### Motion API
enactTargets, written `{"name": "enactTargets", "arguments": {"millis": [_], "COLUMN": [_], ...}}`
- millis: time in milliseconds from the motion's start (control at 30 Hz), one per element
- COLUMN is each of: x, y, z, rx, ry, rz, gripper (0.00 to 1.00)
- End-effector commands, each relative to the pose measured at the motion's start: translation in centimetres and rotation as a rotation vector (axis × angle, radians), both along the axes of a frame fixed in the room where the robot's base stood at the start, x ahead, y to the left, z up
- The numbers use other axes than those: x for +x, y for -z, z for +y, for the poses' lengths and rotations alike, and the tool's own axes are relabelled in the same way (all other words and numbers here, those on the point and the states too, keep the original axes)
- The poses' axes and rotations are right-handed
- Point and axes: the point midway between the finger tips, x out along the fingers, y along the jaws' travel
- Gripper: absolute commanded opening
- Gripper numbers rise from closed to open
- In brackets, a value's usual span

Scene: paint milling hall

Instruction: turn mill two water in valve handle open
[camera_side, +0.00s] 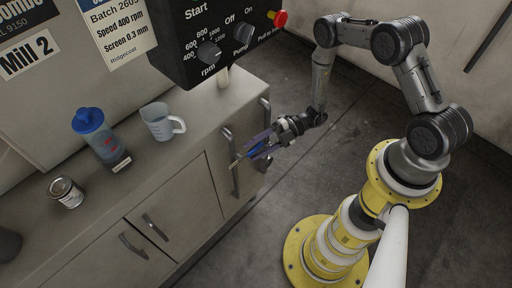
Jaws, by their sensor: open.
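My gripper (248,156) hangs in front of the upper right end of the grey cabinet, fingers pointing left and down toward its face. It is open. A small bright blue piece shows between the purple fingers; I cannot tell whether it is part of my gripper or a handle behind it. The sign "Mill 2" (27,56) is on the pale housing at the upper left. I cannot make out a water in valve handle for certain in this view.
The grey cabinet (190,188) has several bar handles. On its top stand a blue-lidded bottle (106,146), a clear jug (158,123) and a small tin (67,192). A black control box (205,45) with a red button (280,18) overhangs it. Dark floor (285,195) is clear.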

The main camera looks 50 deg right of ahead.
Motion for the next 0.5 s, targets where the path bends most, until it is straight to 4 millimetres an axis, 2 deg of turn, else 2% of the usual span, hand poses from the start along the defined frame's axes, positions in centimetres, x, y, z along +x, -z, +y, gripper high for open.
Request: {"name": "enactTargets", "arguments": {"millis": [133, 167, 400, 433, 500], "x": [-0.01, -0.01, -0.02, -0.02, -0.02], "y": [0.01, 0.00, 0.00, 0.00, 0.00], "z": [-0.01, -0.02, -0.03, -0.03, -0.04], "rx": [0.000, 0.000, 0.000, 0.000, 0.000], "ry": [0.000, 0.000, 0.000, 0.000, 0.000], "rz": [0.000, 0.000, 0.000, 0.000, 0.000], "gripper": [0.51, 0.47, 0.04, 0.00, 0.00]}}
